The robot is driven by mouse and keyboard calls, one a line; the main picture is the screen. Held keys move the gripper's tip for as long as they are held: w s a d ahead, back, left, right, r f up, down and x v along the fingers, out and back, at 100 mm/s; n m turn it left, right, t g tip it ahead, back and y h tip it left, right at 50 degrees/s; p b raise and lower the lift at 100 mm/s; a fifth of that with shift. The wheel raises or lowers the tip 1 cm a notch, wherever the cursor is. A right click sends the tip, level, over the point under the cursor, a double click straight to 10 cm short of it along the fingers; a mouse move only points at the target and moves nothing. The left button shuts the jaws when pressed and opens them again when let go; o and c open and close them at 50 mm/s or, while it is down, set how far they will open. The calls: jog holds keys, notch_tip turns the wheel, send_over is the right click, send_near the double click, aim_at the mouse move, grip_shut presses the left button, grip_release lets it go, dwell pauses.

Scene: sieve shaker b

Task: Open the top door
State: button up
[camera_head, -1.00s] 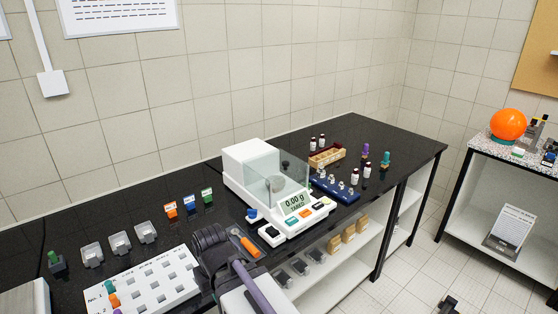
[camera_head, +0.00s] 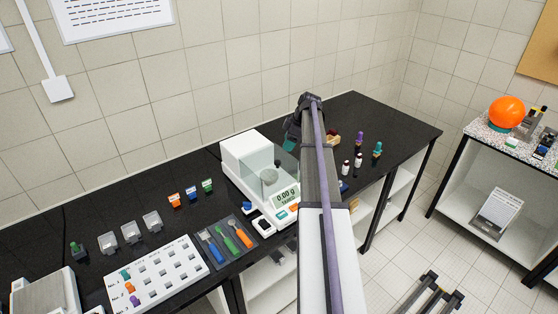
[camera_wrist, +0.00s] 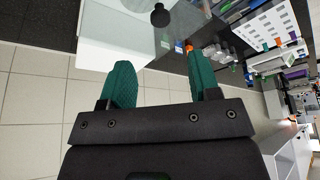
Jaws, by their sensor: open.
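The white balance (camera_head: 238,158) stands on the black bench with a glass chamber. Its display reads 0.00 g. A dark knob (camera_head: 277,162) shows on the glass; it also shows in the wrist view (camera_wrist: 160,17) at the top edge. I cannot tell whether the top door is fully shut. My gripper (camera_wrist: 160,82) has two green fingers spread apart with nothing between them. In the wrist view the knob lies ahead of the gap, apart from the fingers. In the head view my gripper (camera_head: 290,142) is at the balance's right, partly hidden by my arm.
A tool tray (camera_head: 228,242) and a white holed rack (camera_head: 160,275) lie left of the balance. Small bottles (camera_head: 351,163) stand to its right, partly behind my arm. The tiled wall is close behind the bench. Bare bench shows at the back right.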

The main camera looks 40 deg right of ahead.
aim_at(278, 161)
jog(key=b+x, duration=0.9)
jog(key=x, duration=0.1)
jog(key=shift+f, duration=0.25)
jog(key=shift+a+r, duration=0.1)
jog(key=shift+r, duration=0.05)
grip_shut()
